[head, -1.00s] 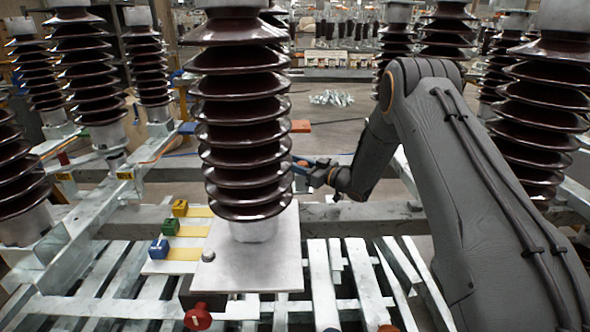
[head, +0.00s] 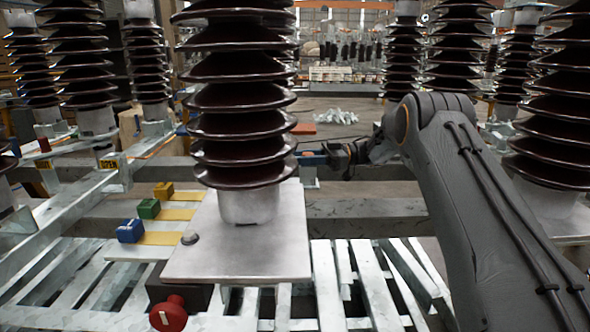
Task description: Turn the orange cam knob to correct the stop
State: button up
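My gripper (head: 314,160) is at the end of my arm, behind and right of the central brown insulator (head: 242,120). Blue finger parts show there, but the insulator partly covers the tips, so their opening cannot be told. A small orange patch shows close to the fingertips; I cannot tell whether it is the orange cam knob or whether the gripper touches it. A red knob (head: 168,313) with a white mark sits below the front of the pale plate (head: 240,258), far from my gripper. The stop cannot be made out.
A yellow "OPEN" label (head: 108,163) is on the left frame. Tall brown insulators stand on both sides. Galvanised slats (head: 330,285) cover the front.

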jog(key=n+g+b, duration=0.1)
jog(key=g+b, duration=0.1)
jog(key=b, duration=0.1)
jog(key=shift+s+n+g+h, duration=0.3)
jog(key=shift+n+g, duration=0.1)
jog(key=shift+r, duration=0.1)
jog(key=o, duration=1.1)
jog(key=shift+d, duration=0.1)
